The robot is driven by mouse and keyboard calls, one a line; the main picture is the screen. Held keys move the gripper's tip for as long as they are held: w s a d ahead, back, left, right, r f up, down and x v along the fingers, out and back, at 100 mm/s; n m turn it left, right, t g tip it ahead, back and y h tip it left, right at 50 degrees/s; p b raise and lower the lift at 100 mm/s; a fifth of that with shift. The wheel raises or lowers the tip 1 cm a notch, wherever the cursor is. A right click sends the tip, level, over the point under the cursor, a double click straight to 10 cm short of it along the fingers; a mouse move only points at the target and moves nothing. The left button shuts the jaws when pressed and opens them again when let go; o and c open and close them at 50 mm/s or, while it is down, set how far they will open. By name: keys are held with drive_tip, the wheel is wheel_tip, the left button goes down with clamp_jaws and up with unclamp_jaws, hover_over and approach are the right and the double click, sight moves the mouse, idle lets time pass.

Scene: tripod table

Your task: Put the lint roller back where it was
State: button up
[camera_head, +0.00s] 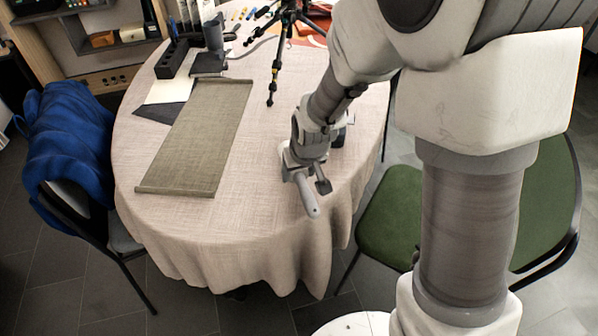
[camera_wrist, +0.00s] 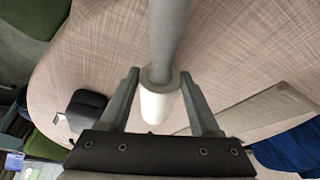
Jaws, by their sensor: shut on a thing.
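The lint roller shows in the wrist view as a grey handle (camera_wrist: 170,35) with a white roll end (camera_wrist: 154,106) between the fingers. My gripper (camera_wrist: 160,74) is shut on it. In the head view my gripper (camera_head: 309,183) is over the near right part of the cloth-covered round table (camera_head: 265,215), and the grey handle (camera_head: 309,201) points toward the table's front edge. Whether the roller touches the cloth I cannot tell. Its white end is hidden in the head view.
An olive mat (camera_head: 200,135) lies on the table's left half. A green chair (camera_head: 390,215) stands right, a chair with blue cloth (camera_head: 70,150) left.

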drive_tip(key=shift+f, duration=0.2)
drive_tip(key=o, duration=1.2)
drive_tip(key=shift+r, duration=0.15)
